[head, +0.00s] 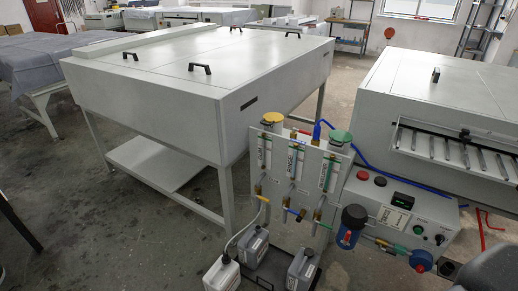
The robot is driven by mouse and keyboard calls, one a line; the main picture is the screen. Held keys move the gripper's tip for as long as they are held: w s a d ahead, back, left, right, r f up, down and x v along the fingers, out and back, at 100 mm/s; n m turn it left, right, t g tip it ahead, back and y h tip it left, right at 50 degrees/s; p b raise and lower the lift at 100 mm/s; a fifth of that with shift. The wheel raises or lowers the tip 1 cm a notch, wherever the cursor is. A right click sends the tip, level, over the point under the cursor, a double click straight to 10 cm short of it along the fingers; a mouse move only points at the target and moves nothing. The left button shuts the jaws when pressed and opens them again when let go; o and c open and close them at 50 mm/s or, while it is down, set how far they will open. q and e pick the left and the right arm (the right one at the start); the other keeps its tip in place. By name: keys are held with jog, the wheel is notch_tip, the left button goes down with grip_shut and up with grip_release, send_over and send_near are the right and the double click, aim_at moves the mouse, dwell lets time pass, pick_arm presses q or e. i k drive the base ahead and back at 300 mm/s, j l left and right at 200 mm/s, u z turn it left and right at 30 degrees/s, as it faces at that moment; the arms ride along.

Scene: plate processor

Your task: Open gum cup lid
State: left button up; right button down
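Neither of my grippers shows in the head view.
A control box (400,215) with buttons stands right of the cups. Several canisters (252,248) stand on the floor below. A large light-grey machine (200,80) with black handles is behind. A dark rounded shape fills the lower right corner.

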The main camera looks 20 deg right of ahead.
aim_at(273, 118)
jog(key=i+l+z, duration=0.9)
jog(key=i+z, duration=0.2)
jog(key=i, duration=0.3)
